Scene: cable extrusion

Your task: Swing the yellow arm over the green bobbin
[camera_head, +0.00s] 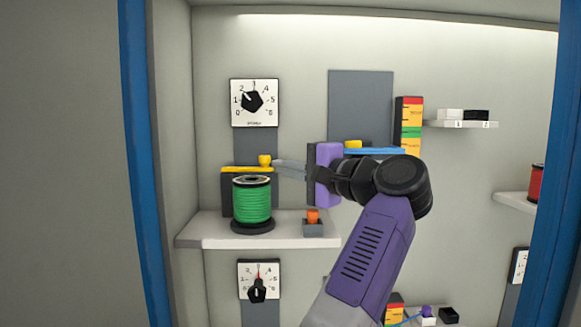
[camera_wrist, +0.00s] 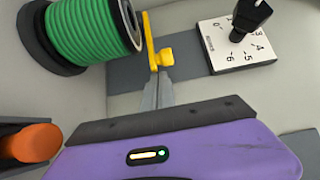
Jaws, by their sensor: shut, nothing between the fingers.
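The green bobbin (camera_head: 252,201) stands upright on a black base on the left shelf. It also shows at the upper left of the wrist view (camera_wrist: 88,30). The yellow arm (camera_head: 245,169) lies level just above and behind the bobbin's top, with a yellow knob (camera_head: 265,160) at its right end. In the wrist view the yellow arm (camera_wrist: 149,38) runs beside the bobbin's end, and its knob (camera_wrist: 163,57) is close to my fingertips. My gripper (camera_head: 277,165) is shut and empty, its tips at or beside the knob. I cannot tell whether they touch.
An orange button (camera_head: 313,216) in a grey block stands on the shelf (camera_head: 210,231) right of the bobbin. A dial (camera_head: 254,102) is on the wall above. A blue arm (camera_head: 375,151) and a coloured scale (camera_head: 410,125) are behind my wrist. A blue post (camera_head: 140,160) edges the left.

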